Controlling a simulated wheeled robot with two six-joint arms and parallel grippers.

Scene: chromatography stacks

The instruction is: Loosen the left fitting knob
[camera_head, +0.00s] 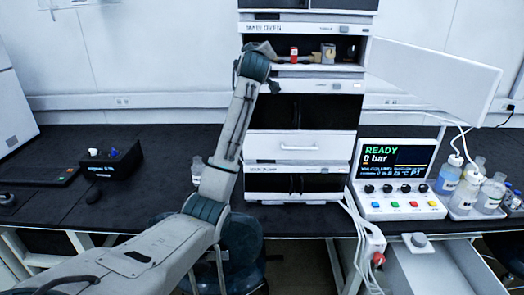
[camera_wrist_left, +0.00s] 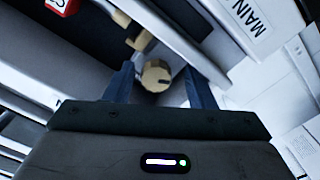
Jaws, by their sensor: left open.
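The oven stack's upper open compartment (camera_head: 348,47) holds the fittings. In the left wrist view, a round tan fitting knob (camera_wrist_left: 155,80) lies between the two blue fingers of my left gripper (camera_wrist_left: 160,70). The fingers are open, one on each side of the knob, with a visible gap to each. A tan fitting piece (camera_wrist_left: 142,40) lies just beyond the knob. In the head view my left arm reaches up to the left side of the compartment, and its small gripper and the left knob are hard to make out there. My right gripper is not in view.
A red-labelled part (camera_head: 294,53) stands inside the compartment. An open white door (camera_head: 435,80) swings out to the right. A control box (camera_head: 400,185) reading READY, 0 bar and several bottles (camera_head: 470,185) stand on the right.

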